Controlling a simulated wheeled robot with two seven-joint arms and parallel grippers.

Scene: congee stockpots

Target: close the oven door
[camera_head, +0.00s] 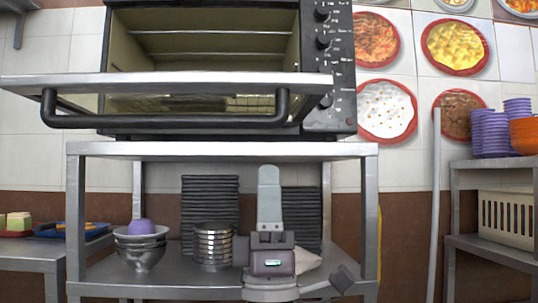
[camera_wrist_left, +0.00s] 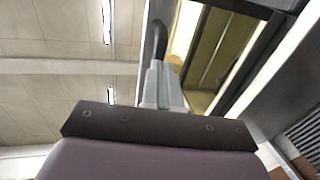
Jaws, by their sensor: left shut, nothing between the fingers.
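The black oven (camera_head: 335,75) stands on a steel table, and I see its lit interior. Its door (camera_head: 200,82) is folded down open toward me, with a black bar handle (camera_head: 165,121) along its front edge. My left gripper (camera_head: 268,172) points upward, shut and empty, below the right part of the handle in the head view. A gap shows between its tips and the handle in that picture. In the left wrist view, the shut fingers (camera_wrist_left: 158,75) point toward the dark handle (camera_wrist_left: 160,38) and door; I cannot tell whether they touch. My right gripper is not in view.
The steel table (camera_head: 110,150) has a lower shelf with stacked metal bowls (camera_head: 140,255), a ringed metal pot (camera_head: 213,248) and dark stacked trays (camera_head: 208,205). A side rack (camera_head: 490,163) at right holds purple bowls (camera_head: 490,135). A pale pole (camera_head: 435,210) stands between them.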

